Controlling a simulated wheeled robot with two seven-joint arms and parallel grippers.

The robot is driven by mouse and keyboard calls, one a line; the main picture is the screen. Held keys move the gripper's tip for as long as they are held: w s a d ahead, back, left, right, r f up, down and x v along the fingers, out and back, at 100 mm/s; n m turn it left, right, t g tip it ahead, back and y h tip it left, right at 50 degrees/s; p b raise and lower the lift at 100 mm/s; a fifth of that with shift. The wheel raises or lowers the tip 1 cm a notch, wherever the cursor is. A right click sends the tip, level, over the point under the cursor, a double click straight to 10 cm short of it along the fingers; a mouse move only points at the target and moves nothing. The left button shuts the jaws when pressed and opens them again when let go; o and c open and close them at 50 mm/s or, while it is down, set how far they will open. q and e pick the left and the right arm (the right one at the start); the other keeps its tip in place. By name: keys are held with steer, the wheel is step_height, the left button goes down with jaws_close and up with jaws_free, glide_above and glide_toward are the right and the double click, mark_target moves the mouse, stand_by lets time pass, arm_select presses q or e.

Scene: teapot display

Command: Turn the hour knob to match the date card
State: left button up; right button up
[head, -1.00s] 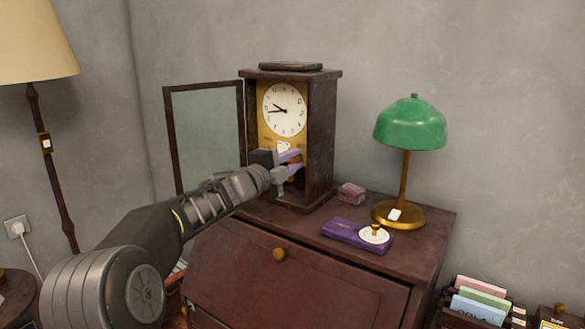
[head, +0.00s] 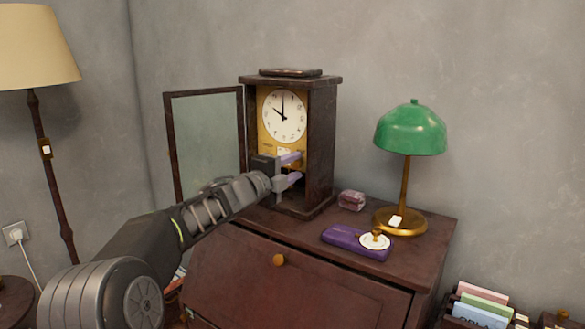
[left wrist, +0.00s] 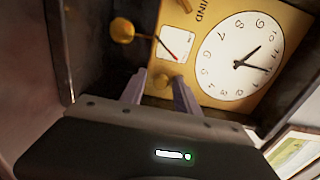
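The clock (head: 322,140) stands on the desk with its glass door (head: 207,145) swung open to the left. Its white dial (head: 284,116) reads about ten o'clock; the dial also shows, turned sideways, in the left wrist view (left wrist: 225,75). My left gripper (head: 291,170) is at the lower brass plate, its two fingers apart. In the left wrist view a small brass knob (left wrist: 161,81) lies between the fingertips (left wrist: 160,84), with a gap showing. A small white panel with a red line (left wrist: 178,43) is beside it. I cannot pick out a date card. My right gripper is out of view.
A green lamp (head: 410,130) and a purple case (head: 345,240) with a white disc (head: 374,241) stand right of the clock. A small pinkish box (head: 352,200) is near them.

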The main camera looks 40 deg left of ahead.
arm_select(q)
steer(key=shift+o, duration=0.3)
steer(key=shift+s, duration=0.1)
steer(key=s, duration=0.7)
steer(key=shift+s+b, duration=0.3)
steer(key=shift+d, duration=0.1)
